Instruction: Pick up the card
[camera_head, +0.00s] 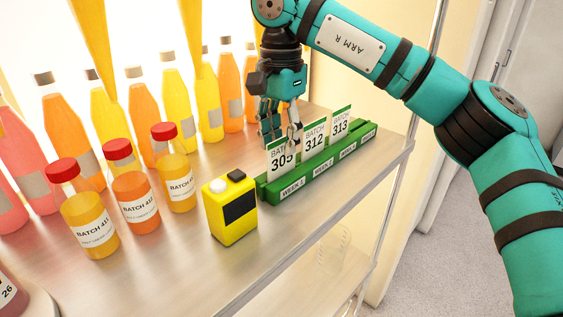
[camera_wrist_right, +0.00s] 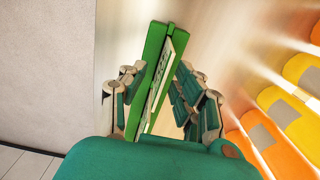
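A green card holder (camera_head: 325,165) stands on the shelf with slots labelled by week. It holds three upright white cards with green edges: the batch 305 card (camera_head: 281,161), the batch 312 card (camera_head: 314,139) and the batch 313 card (camera_head: 340,124). My right gripper (camera_head: 282,138) points down over the batch 305 card at the near end. In the right wrist view my right gripper (camera_wrist_right: 160,98) is open, its fingers on both sides of the cards (camera_wrist_right: 160,80) and the green holder (camera_wrist_right: 152,50), with gaps visible. My left gripper is not in view.
A yellow device (camera_head: 230,212) stands close to the holder's near end. Red-capped sample jars (camera_head: 135,203) stand to its left. Several juice bottles (camera_head: 208,105) line the back. The shelf's front edge (camera_head: 330,225) is close to the holder.

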